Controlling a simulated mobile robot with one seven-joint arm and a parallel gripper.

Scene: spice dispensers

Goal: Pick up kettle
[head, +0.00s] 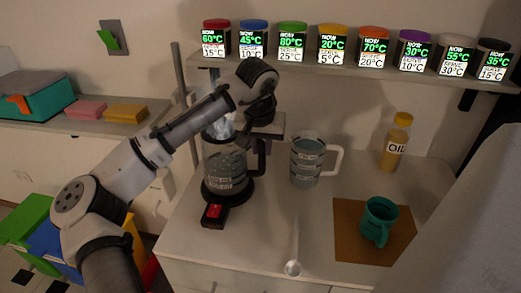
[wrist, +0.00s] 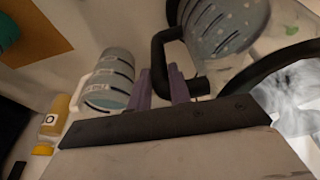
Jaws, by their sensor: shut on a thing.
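The kettle (head: 226,168) is a clear glass jug with markings and a black handle. It stands upright on its dark base with a red switch (head: 214,211), on the left part of the counter. In the wrist view the kettle body (wrist: 225,25) is at the top right, with its black handle (wrist: 160,48) running down between the purple fingers. My gripper (wrist: 162,88) is shut on this handle. In the head view my gripper (head: 263,122) is above and behind the handle, partly hidden by my arm.
A grey measuring jug (head: 306,162) stands close right of the kettle. A ladle (head: 293,266), a teal mug (head: 378,222) on a brown mat (head: 347,243) and an oil bottle (head: 396,142) are further right. A shelf (head: 345,72) with several spice dispensers hangs above.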

